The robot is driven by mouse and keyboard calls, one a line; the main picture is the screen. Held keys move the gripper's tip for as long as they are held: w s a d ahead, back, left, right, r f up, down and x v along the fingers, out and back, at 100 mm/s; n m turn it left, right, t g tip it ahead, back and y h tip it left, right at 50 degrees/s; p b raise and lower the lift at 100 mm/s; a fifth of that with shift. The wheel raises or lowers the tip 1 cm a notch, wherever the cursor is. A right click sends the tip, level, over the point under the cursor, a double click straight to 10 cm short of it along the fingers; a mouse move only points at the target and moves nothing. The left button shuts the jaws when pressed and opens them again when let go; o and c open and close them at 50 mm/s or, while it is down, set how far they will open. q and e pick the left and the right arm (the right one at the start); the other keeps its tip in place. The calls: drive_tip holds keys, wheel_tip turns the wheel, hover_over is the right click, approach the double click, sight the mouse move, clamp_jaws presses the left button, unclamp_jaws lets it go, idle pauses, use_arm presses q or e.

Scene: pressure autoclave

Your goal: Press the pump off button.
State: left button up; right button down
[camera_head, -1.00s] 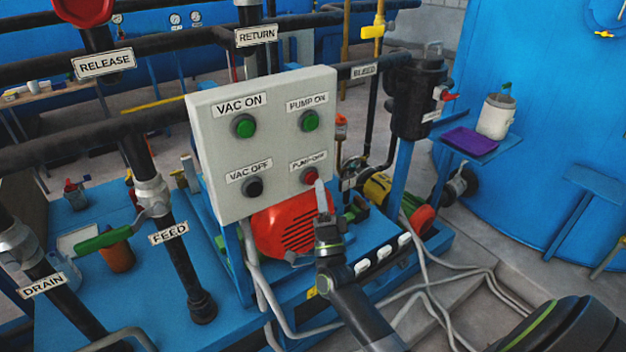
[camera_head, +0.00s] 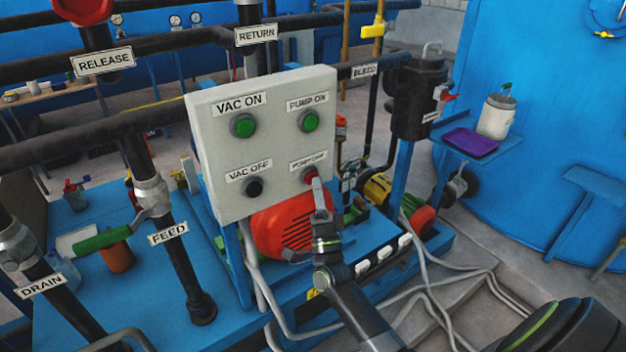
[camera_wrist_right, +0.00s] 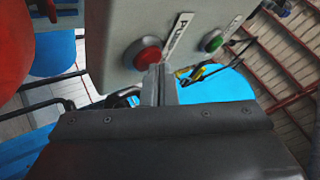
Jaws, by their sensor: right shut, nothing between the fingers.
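The grey control box (camera_head: 275,145) carries two green buttons on top, a black VAC OFF button (camera_head: 253,187) at lower left and the red pump off button (camera_head: 309,174) at lower right. My right gripper (camera_head: 316,185) is shut and empty, its tip at the red button, covering part of it in the head view. In the right wrist view the red button (camera_wrist_right: 143,54) shows just above and left of the closed fingertips (camera_wrist_right: 158,72); I cannot tell whether they touch it. My left gripper is not in view.
A red motor (camera_head: 290,228) sits just below the box. A black filter housing (camera_head: 415,100) stands to the right, and the FEED pipe (camera_head: 172,245) to the left. White cables (camera_head: 440,285) run over the floor at lower right.

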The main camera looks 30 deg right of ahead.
drive_tip(key=shift+w+y, duration=0.2)
drive_tip(key=shift+y, duration=0.1)
drive_tip(key=shift+s, duration=0.9)
drive_tip(key=s, duration=0.1)
drive_tip(key=s+p, duration=0.1)
drive_tip(key=s, duration=0.3)
drive_tip(key=shift+d, duration=0.25)
idle(0.8)
